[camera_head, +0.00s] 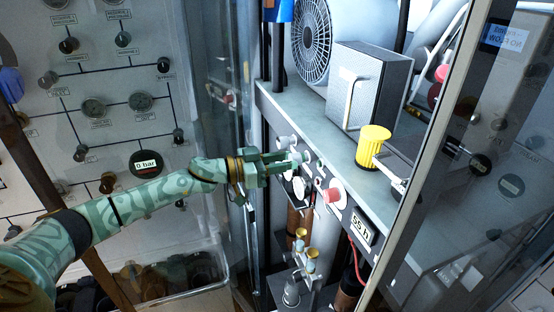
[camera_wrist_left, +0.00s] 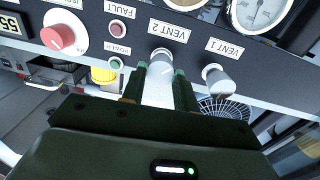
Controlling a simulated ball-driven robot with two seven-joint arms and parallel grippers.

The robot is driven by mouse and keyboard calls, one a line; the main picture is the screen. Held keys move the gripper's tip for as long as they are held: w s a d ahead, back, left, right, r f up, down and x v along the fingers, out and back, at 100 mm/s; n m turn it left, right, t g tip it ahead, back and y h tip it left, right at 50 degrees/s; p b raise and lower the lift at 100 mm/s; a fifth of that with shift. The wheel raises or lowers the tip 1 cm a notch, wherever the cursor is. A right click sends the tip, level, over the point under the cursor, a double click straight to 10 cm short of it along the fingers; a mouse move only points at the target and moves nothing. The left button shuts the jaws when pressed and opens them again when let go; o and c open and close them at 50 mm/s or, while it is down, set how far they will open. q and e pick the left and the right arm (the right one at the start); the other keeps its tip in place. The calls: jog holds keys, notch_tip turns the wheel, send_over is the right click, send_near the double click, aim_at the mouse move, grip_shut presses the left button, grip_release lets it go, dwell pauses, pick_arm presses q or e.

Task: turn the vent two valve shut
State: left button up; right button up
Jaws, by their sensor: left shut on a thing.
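The vent two valve (camera_wrist_left: 158,82) is a grey-white knob under the "VENT 2" label in the left wrist view. My left gripper (camera_wrist_left: 159,84) is shut on it, with one green-tipped finger on each side. In the head view my left gripper (camera_head: 302,157) reaches from the left to the front of the panel and partly hides the knobs there. The vent one knob (camera_wrist_left: 217,79) sits beside it under the "VENT 1" label, apart from the fingers. My right gripper is not in view.
A red knob (camera_head: 334,193) and a "55" display (camera_head: 361,229) are on the same panel. A yellow cylinder (camera_head: 373,147) and a grey box (camera_head: 371,85) stand on the shelf above. A glass door frame (camera_head: 424,130) stands at the right.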

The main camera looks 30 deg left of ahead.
pick_arm(q)
jog(key=m, duration=0.2)
jog(key=shift+r+m+p, duration=0.1)
jog(key=shift+m+p, duration=0.25)
jog(key=shift+m, duration=0.05)
jog(key=m, duration=0.3)
jog(key=shift+y, duration=0.3)
jog(key=m+b, duration=0.3)
jog(key=m, duration=0.6)
jog(key=m+y+b, duration=0.1)
jog(key=m+b, duration=0.2)
jog(key=m, duration=0.6)
jog(key=shift+t, duration=0.4)
jog(key=shift+m+b, duration=0.7)
jog(key=shift+m, duration=0.5)
jog(key=shift+r, duration=0.1)
jog(key=shift+a, duration=0.1)
